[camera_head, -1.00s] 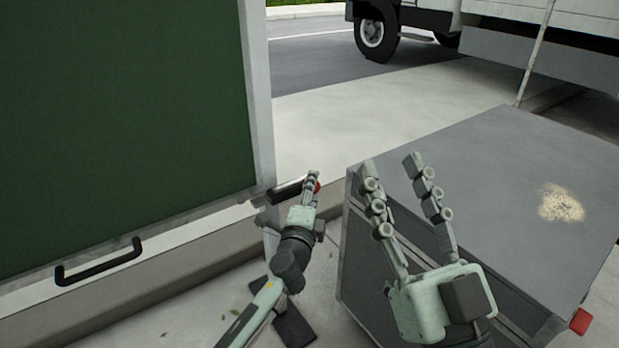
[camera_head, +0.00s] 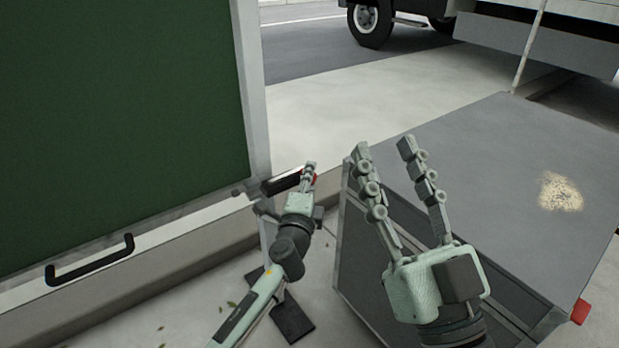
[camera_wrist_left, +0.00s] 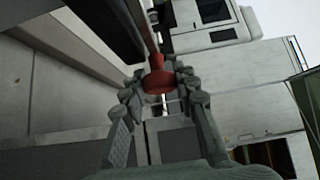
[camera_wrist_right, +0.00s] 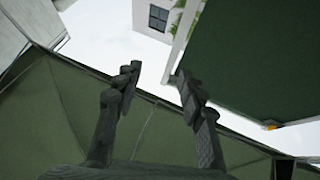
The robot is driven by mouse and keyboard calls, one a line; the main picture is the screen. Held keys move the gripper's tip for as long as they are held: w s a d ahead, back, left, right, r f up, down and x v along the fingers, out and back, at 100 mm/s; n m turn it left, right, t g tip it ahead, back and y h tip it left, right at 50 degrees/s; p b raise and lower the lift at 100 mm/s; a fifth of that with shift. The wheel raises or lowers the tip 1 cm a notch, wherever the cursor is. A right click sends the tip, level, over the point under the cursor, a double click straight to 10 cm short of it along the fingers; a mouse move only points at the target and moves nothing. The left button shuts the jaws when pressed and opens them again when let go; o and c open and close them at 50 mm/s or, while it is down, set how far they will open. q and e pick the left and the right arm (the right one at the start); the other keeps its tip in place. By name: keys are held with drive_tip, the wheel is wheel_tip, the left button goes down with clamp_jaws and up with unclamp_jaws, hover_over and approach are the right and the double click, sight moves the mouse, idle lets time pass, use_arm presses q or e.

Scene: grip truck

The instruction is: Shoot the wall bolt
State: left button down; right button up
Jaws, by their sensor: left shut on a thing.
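The wall bolt shows in the head view as a dark bar (camera_head: 283,183) at the lower right corner of the green panel (camera_head: 120,120), with a bit of red at its right end. In the left wrist view its red knob (camera_wrist_left: 158,82) sits between the fingers of my left gripper (camera_wrist_left: 160,95). My left gripper (camera_head: 309,170) is shut on this red knob, and its fingers hide most of it in the head view. My right gripper (camera_head: 383,145) is open and empty, raised in front of the grey box, with its fingers pointing up.
A large grey box (camera_head: 490,180) with a pale worn patch stands to the right, close to both grippers. A black handle (camera_head: 90,262) sits on the ledge below the panel. A truck (camera_head: 480,25) stands behind. The pavement (camera_head: 370,100) between is clear.

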sight(293, 175)
use_arm(q)
drive_tip(key=shift+s+a, duration=0.1)
drive_tip(key=shift+a, duration=0.15)
drive_tip(key=s+a, duration=0.1)
drive_tip(key=s+a+p, duration=0.1)
drive_tip(key=a, duration=0.1)
drive_tip(key=shift+s+a, duration=0.25)
drive_tip(key=shift+s, duration=0.05)
drive_tip(key=shift+s+a, duration=0.1)
drive_tip(key=shift+a, duration=0.1)
drive_tip(key=shift+f, duration=0.1)
use_arm(e)
drive_tip(key=shift+w+a+f+g, duration=0.15)
drive_tip(key=shift+w+f+g, duration=0.1)
drive_tip(key=shift+f+g, duration=0.25)
drive_tip(key=shift+w+a+f+g, duration=0.15)
drive_tip(key=shift+w+f+g, duration=0.05)
drive_tip(key=shift+f+g, duration=0.25)
use_arm(q)
drive_tip(key=c, duration=1.2)
unclamp_jaws()
drive_tip(key=shift+s+a, duration=0.1)
drive_tip(key=shift+a, duration=0.05)
drive_tip(key=shift+o, duration=0.2)
use_arm(e)
drive_tip(key=shift+s+a, duration=0.1)
